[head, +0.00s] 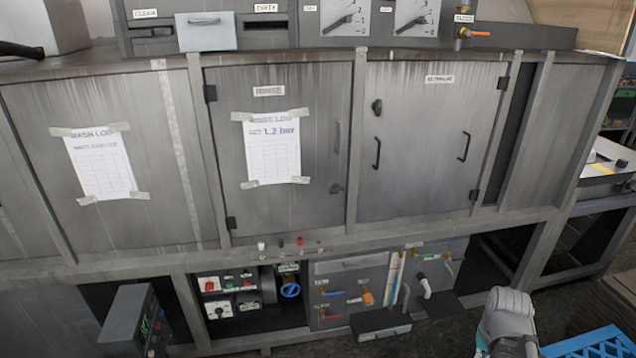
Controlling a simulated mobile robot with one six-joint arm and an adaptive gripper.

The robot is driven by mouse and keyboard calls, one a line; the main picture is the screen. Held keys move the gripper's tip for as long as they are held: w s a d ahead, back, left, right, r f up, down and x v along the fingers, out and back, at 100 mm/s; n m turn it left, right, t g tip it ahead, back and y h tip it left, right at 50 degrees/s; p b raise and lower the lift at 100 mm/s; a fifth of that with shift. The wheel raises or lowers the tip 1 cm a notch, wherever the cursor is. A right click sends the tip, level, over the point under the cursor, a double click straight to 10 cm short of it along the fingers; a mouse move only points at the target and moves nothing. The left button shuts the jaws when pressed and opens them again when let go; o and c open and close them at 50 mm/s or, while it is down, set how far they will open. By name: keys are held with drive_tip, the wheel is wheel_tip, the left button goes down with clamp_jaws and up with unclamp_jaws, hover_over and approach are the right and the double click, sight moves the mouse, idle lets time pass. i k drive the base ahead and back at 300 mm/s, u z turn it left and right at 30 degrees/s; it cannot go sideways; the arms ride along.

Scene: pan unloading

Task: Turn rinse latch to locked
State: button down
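The middle door (222,130) carries a taped sheet (272,147) that seems to read "Rinse log" and "1.2 bar". A small dark latch (337,188) sits low at this door's right edge, next to the frame post. It is too small to tell whether it is turned to locked. A handle (338,136) shows faintly above it. The door looks closed. Another dark latch (377,106) sits at the upper left of the right door (425,130). My gripper does not show; only a grey part of my arm is at the bottom right, well away from the doors.
The right door has two black handles, one being the left handle (377,153). Below are a control panel with a blue valve wheel (290,289) and pipework with coloured levers. A dark box (125,320) stands front left. A blue crate (590,345) is at bottom right.

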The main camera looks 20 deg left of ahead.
sight(335, 189)
drive_tip(key=u, duration=0.25)
drive_tip(key=k, duration=0.65)
drive_tip(key=u, duration=0.5)
drive_tip(key=k, duration=0.65)
drive_tip(key=u, duration=0.8)
drive_tip(key=i, duration=1.35)
drive_tip(key=z, duration=0.55)
drive_tip(key=i, duration=0.55)
drive_tip(key=z, duration=0.5)
